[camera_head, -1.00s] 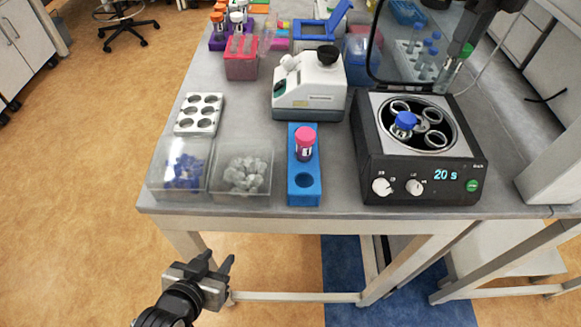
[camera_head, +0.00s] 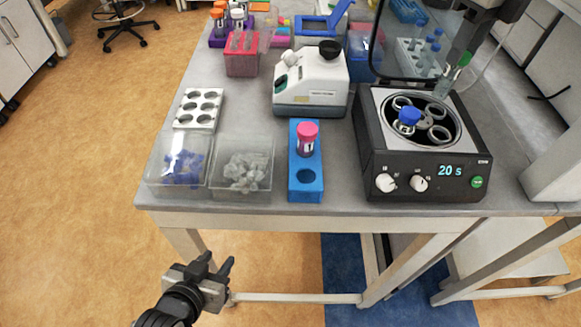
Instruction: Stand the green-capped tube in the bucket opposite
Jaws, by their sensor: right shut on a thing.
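The green-capped tube (camera_head: 449,80) is tilted, cap up and to the right, above the table behind the centrifuge's right rear. My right gripper (camera_head: 464,60) is shut on it near the green cap; the fingertips are small and partly hidden. The centrifuge (camera_head: 420,185) has its lid (camera_head: 408,68) up. A blue-capped tube (camera_head: 409,118) stands in the front-left bucket of its rotor. The back-right bucket (camera_head: 434,113), diagonally opposite, looks empty. My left gripper (camera_head: 216,266) is open and empty, in front of the table's edge.
A blue rack (camera_head: 305,190) with a pink-capped tube (camera_head: 307,138) stands left of the centrifuge. A white device (camera_head: 312,85) is behind it. Clear bins (camera_head: 178,170) and a metal rack (camera_head: 198,110) stand on the left. A rack of blue-capped tubes (camera_head: 420,58) shows through the raised lid.

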